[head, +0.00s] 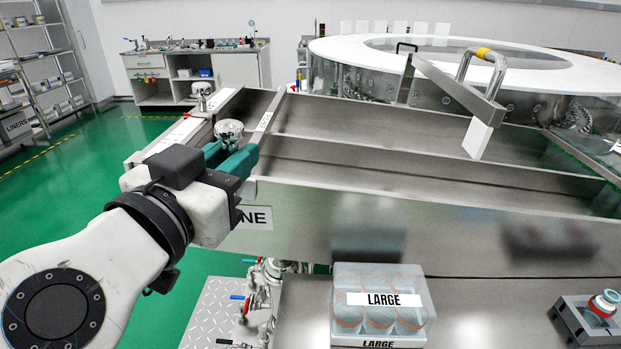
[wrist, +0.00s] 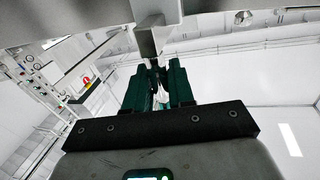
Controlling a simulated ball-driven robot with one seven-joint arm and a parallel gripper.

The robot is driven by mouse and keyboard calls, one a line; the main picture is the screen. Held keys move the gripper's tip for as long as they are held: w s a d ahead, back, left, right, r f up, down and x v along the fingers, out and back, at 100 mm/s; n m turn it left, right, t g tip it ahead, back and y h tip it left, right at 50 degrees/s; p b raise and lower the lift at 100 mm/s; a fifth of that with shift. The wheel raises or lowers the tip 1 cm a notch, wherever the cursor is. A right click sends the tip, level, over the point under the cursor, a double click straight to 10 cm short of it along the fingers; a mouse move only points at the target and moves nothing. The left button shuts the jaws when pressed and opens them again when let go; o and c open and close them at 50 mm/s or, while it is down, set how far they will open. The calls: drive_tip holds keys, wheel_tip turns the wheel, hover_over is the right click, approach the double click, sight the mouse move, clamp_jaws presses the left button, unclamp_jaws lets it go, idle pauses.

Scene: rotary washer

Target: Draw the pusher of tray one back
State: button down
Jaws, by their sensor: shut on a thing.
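Tray one is the near long steel trough (head: 400,195), with a partly covered label ending in "NE" (head: 257,217) on its front wall. A round silver knob (head: 229,130) stands at its left end, and I take it as the pusher's handle. My gripper (head: 232,152) is at this knob, with its green fingers shut on the part below the knob's top. In the wrist view, my gripper (wrist: 159,78) has a pale metal piece (wrist: 160,93) between its fingers. The rest of the pusher is hidden by the gripper and the tray wall.
A second trough (head: 370,125) lies behind, with a similar knob (head: 203,92) at its left end. A bent steel handle on a bar (head: 465,90) stands over the troughs at right. The round washer (head: 440,50) is behind. A LARGE box (head: 380,325) sits in front.

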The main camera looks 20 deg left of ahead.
drive_tip(key=s+a, duration=0.1)
drive_tip(key=a, duration=0.4)
drive_tip(key=shift+s+a+r+b, duration=0.35)
drive_tip(key=shift+s+b, duration=0.05)
drive_tip(key=c, duration=1.1)
unclamp_jaws()
drive_tip(key=shift+a, duration=0.2)
drive_tip(key=shift+d, duration=0.1)
drive_tip(key=s, duration=0.3)
drive_tip(key=s+b, duration=0.1)
drive_tip(key=s, duration=0.7)
drive_tip(key=shift+d, duration=0.25)
drive_tip(key=shift+w, duration=0.1)
